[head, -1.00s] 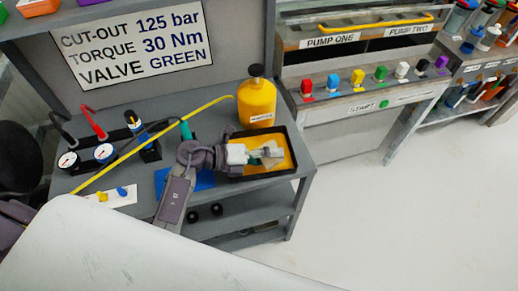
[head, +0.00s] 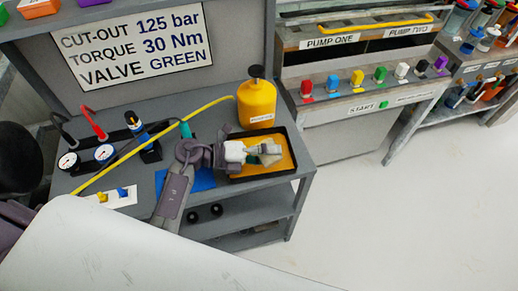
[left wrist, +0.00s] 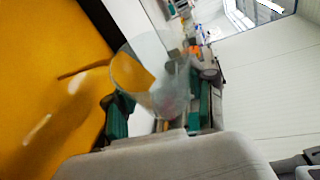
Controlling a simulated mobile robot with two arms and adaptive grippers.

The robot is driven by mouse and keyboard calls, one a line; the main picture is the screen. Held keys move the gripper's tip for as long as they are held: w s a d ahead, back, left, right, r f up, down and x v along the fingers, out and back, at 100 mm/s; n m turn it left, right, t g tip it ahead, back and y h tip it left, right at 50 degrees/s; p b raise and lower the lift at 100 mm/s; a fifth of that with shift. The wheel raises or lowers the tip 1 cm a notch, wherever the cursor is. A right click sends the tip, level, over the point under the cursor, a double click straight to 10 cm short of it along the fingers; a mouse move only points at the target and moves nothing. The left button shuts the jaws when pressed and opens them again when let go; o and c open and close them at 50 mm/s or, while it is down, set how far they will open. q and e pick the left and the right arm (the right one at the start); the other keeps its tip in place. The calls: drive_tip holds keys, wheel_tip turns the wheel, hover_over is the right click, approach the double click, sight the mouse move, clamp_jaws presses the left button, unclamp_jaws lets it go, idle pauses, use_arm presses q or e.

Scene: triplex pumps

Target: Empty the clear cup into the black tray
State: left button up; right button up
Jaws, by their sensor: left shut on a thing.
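My left gripper (head: 264,150) is shut on the clear cup (head: 271,159) and holds it above the black tray (head: 289,175). In the left wrist view the clear cup (left wrist: 150,82) sits between the green fingertips (left wrist: 160,110), and it looks tilted. Orange shows through its wall, so I cannot tell whether anything is left inside. The tray has a black rim, and an orange-yellow layer with glints covers its floor; it fills the left of the left wrist view (left wrist: 45,85). My right gripper is not in view.
A yellow pump bottle (head: 256,103) stands right behind the tray. A yellow hose (head: 130,158) crosses the grey bench. Gauges (head: 104,153) stand at the left, and a blue mat (head: 198,179) lies beside the tray. The floor at right is clear.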

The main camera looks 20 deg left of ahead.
use_arm(q)
drive_tip(key=shift+w+a+r+n, duration=0.2)
drive_tip(key=shift+w+a+n, duration=0.05)
drive_tip(key=shift+n, duration=0.05)
idle(0.4)
drive_tip(key=shift+w+a+r+n+h+p, duration=0.15)
drive_tip(key=shift+r+n+h+p, duration=0.15)
drive_tip(key=shift+n+h+p, duration=0.4)
idle(0.9)
